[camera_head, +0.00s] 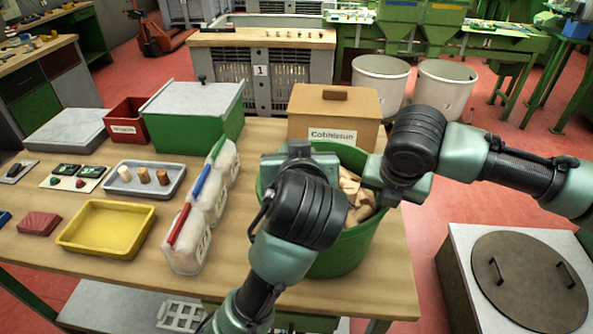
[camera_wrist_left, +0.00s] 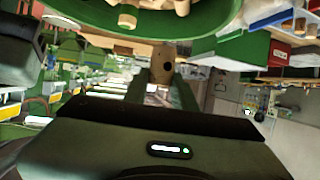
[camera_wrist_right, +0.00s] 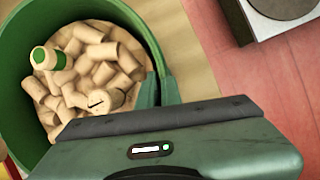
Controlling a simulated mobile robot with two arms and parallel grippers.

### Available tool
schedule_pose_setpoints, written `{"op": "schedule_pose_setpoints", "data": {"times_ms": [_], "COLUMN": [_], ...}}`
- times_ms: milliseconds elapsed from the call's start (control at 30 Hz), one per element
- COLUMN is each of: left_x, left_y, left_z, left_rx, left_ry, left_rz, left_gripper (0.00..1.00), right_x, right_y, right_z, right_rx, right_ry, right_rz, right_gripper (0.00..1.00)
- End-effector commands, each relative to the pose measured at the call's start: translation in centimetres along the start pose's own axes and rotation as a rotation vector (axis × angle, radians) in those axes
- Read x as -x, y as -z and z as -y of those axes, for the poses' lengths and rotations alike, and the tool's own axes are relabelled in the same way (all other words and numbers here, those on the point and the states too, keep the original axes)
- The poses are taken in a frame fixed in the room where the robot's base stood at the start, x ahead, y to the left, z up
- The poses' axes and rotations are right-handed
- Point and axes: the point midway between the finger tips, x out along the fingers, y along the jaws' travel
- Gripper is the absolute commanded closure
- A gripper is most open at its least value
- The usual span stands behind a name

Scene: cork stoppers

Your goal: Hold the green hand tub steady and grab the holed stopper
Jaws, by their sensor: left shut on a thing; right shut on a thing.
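The green tub (camera_head: 341,256) stands at the table's right end, full of pale cork stoppers (camera_head: 352,193). My right gripper (camera_wrist_right: 159,88) is shut on the tub's right rim, one finger inside and one outside. My left gripper (camera_wrist_left: 163,82) is shut on a tan stopper (camera_wrist_left: 163,63) with a small dark hole in its face. In the left wrist view the tub shows above this stopper. In the head view my left wrist hides the left gripper's fingers and the held stopper. In the right wrist view a green-banded stopper (camera_wrist_right: 48,59) and one with a dark slit (camera_wrist_right: 97,101) lie among the corks.
A cardboard box (camera_head: 333,117) stands close behind the tub. Farther left are a yellow tray (camera_head: 84,245) and a grey tray (camera_head: 170,185) with stoppers. Bare table lies in front of the tub.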

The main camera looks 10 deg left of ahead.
Motion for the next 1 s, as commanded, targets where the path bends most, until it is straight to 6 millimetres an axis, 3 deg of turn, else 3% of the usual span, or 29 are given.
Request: {"op": "schedule_pose_setpoints", "data": {"times_ms": [333,433,467,800,1000], "left_x": [0.4,0.4,0.4,0.3,0.3], "left_y": [0.8,0.8,0.8,0.8,0.8], "left_z": [0.0,0.0,0.0,0.0,0.0], "left_rx": [0.0,0.0,0.0,0.0,0.0], "left_ry": [0.0,0.0,0.0,0.0,0.0], "left_rz": [0.0,0.0,0.0,0.0,0.0], "left_gripper": [1.0,1.0,1.0,1.0,1.0], "right_x": [0.1,0.1,0.1,0.2,2.8], "right_y": [-0.1,-0.1,-0.1,0.0,-0.1], "right_z": [0.0,0.0,0.0,0.0,-0.1], "right_rx": [0.0,0.0,0.0,0.0,0.0], "right_ry": [-0.002,-0.002,-0.001,-0.001,-0.004], "right_rz": [0.002,0.002,0.002,0.001,0.004], "right_gripper": [1.0,0.73,0.69,0.69,0.69]}}
